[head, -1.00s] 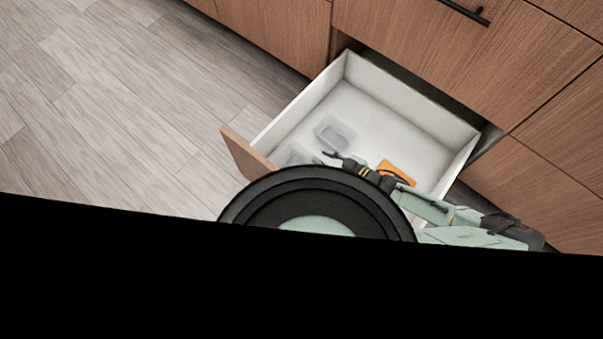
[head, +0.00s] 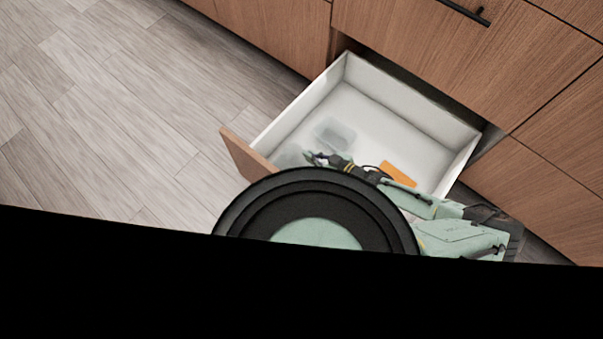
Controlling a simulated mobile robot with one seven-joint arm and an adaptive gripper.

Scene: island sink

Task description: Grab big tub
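Two translucent grey tubs lie in the open white drawer in the head view. One tub (head: 336,133) lies toward the drawer's left wall; another (head: 290,157) is nearer the drawer front and partly hidden by my arm. I cannot tell for sure which is the big one. My gripper (head: 311,158) is over the drawer, beside the nearer tub and below the other in the picture. Its fingers are small and dark here, so their opening is unclear. I see nothing clearly held.
The drawer (head: 440,118) is pulled out from wooden cabinets (head: 420,40). An orange object (head: 398,173) lies in it beside my arm. Its wooden front (head: 246,153) and white walls stand around the gripper. Grey plank floor (head: 120,110) is clear to the left.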

